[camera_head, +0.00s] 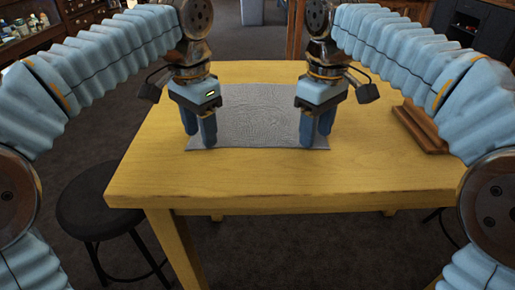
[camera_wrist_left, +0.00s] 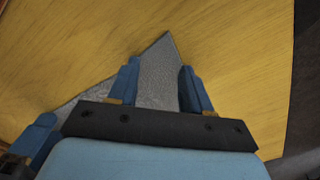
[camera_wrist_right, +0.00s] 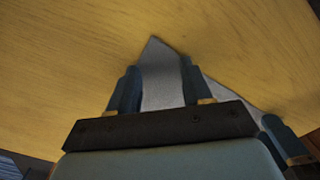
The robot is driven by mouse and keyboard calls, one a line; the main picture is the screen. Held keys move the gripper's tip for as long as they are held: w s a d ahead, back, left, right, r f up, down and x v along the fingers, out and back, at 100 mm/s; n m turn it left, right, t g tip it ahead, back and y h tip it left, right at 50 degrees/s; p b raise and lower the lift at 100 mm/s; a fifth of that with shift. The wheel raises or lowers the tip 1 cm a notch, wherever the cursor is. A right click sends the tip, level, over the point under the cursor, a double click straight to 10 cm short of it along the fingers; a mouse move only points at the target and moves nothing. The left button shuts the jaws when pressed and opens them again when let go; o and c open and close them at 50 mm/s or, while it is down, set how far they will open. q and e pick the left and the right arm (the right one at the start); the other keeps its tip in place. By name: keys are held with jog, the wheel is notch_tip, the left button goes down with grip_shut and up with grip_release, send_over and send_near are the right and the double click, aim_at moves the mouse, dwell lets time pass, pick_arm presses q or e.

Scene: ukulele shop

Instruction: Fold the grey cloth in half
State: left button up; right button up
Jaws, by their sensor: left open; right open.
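The grey cloth (camera_head: 258,115) lies flat and spread out on the yellow wooden table (camera_head: 200,178). My left gripper (camera_head: 201,138) is open over the cloth's near left corner, fingers pointing down. In the left wrist view the cloth corner (camera_wrist_left: 158,70) shows between the fingers of the left gripper (camera_wrist_left: 158,82). My right gripper (camera_head: 316,138) is open over the near right corner. In the right wrist view that corner (camera_wrist_right: 160,70) lies between the fingers of the right gripper (camera_wrist_right: 155,88). Whether the fingertips touch the cloth I cannot tell. The grippers hide parts of the cloth's sides.
A brown wooden board or tray (camera_head: 425,128) lies at the table's right side. A dark round stool (camera_head: 97,205) stands by the table's left front. The tabletop in front of the cloth is clear. Shelves with bottles (camera_head: 25,30) stand at the back left.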

pick_arm(q)
jog(key=shift+f, duration=0.15)
pick_arm(e)
jog(key=shift+f, duration=0.15)
pick_arm(q)
grip_shut()
pick_arm(e)
grip_shut()
dwell(0.3)
